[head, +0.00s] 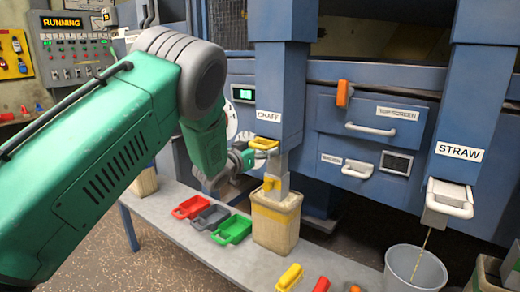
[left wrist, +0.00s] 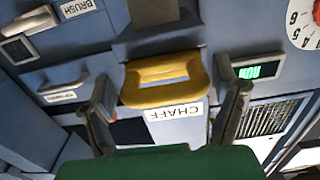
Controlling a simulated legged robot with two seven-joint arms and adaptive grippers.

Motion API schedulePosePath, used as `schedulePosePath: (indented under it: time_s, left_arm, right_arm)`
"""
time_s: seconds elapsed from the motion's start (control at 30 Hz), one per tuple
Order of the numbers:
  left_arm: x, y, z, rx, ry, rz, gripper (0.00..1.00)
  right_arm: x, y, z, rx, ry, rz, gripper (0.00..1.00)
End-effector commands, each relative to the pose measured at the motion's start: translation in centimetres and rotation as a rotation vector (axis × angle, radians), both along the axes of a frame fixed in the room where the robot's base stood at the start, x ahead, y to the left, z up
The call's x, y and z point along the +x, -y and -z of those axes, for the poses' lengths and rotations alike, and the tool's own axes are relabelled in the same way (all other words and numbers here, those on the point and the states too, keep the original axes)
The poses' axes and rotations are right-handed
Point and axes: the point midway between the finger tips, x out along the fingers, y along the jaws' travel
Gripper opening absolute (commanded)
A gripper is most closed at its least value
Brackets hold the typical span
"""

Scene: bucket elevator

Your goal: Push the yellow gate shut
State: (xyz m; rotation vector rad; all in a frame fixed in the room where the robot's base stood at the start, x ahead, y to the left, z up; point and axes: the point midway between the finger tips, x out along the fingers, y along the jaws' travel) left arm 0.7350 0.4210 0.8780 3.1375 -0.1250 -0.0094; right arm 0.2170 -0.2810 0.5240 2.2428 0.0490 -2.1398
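The yellow gate (head: 264,143) is a loop-shaped handle on the blue chute labelled CHAFF, at the mouth above a tan bin (head: 277,222). In the left wrist view the yellow gate (left wrist: 165,80) sits ahead, between my spread fingers, with the CHAFF label upside down beside it. My left gripper (head: 250,157) is just left of and slightly below the handle in the head view. It is open and empty; whether it touches the handle cannot be told. Yellow material shows between the chute's mouth and the bin. My right gripper is not in view.
The STRAW chute (head: 459,152), with a white handle, drips a thin stream into a grey bucket (head: 415,268). Red, grey and green scoops (head: 232,230) lie on the bench (head: 180,222) left of the bin. A control panel (head: 72,50) reads RUNNING at the back left.

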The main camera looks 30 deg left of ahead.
Motion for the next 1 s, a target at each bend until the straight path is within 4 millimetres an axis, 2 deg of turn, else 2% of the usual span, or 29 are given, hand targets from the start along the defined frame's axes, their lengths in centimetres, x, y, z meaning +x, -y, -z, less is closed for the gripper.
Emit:
schedulePosePath:
  time_s: [0.17,0.27,0.7,0.83,1.0]
  left_arm:
    - [-0.4,-0.1,-0.2,0.001,0.003,-0.001,0.81]
    - [-1.4,-0.3,-0.2,0.000,0.001,-0.003,0.81]
    - [-9.9,-0.9,0.2,-0.002,-0.003,-0.002,0.81]
    - [-11.1,-1.0,0.2,-0.002,-0.002,0.000,0.81]
    - [-11.7,-1.0,0.2,-0.001,-0.002,0.001,0.81]
  right_arm:
    - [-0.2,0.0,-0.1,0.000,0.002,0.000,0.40]
    - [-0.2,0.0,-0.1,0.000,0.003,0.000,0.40]
    - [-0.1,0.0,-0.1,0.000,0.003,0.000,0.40]
    - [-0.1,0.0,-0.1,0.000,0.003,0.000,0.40]
    - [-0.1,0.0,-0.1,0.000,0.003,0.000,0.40]
